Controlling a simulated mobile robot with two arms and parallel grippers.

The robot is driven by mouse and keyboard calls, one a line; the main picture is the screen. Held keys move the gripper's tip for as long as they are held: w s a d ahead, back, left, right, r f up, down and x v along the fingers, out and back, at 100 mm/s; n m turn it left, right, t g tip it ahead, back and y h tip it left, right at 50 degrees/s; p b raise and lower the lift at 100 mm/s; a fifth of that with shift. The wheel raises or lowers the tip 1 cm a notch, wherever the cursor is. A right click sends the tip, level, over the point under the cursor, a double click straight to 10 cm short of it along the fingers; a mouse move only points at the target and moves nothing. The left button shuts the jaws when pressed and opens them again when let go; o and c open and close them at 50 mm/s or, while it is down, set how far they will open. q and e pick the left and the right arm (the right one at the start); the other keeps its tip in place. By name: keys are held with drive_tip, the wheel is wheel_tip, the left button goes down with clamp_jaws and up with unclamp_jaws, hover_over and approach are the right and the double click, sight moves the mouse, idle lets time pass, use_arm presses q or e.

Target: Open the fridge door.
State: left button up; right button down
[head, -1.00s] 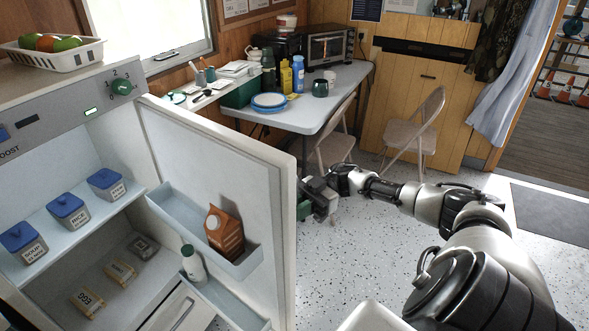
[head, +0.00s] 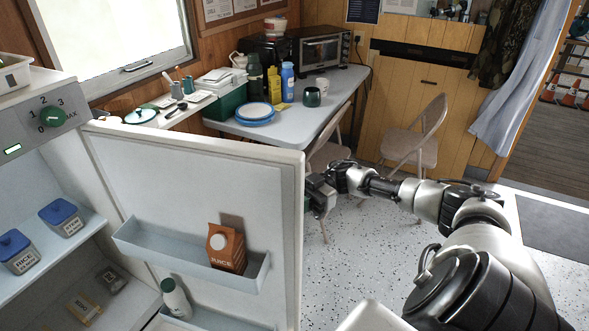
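The fridge door (head: 215,185) stands wide open at the left of the head view, its inner side facing me. Its upper shelf (head: 150,245) holds an orange juice carton (head: 226,247), and a white bottle (head: 175,297) with a green cap stands lower down. The open fridge (head: 40,165) shows at the far left. My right gripper (head: 318,195) is at the door's free edge, partly hidden behind it. I cannot tell whether its fingers are closed or touch the door. My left gripper is not in view.
Blue-lidded containers (head: 62,217) stand inside the fridge. Behind the door is a table (head: 310,118) with plates, bottles and a toaster oven (head: 322,48). Folding chairs (head: 415,140) stand beside it. The speckled floor (head: 365,240) is clear right of the door.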

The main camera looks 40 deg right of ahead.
drive_tip(key=shift+w+d, duration=0.2)
idle(0.3)
drive_tip(key=c, duration=1.1)
unclamp_jaws()
drive_tip(key=shift+w+a, duration=0.1)
drive_tip(key=shift+c, duration=0.2)
drive_tip(key=d+b, duration=0.4)
drive_tip(key=d, duration=0.7)
drive_tip(key=shift+s, duration=0.45)
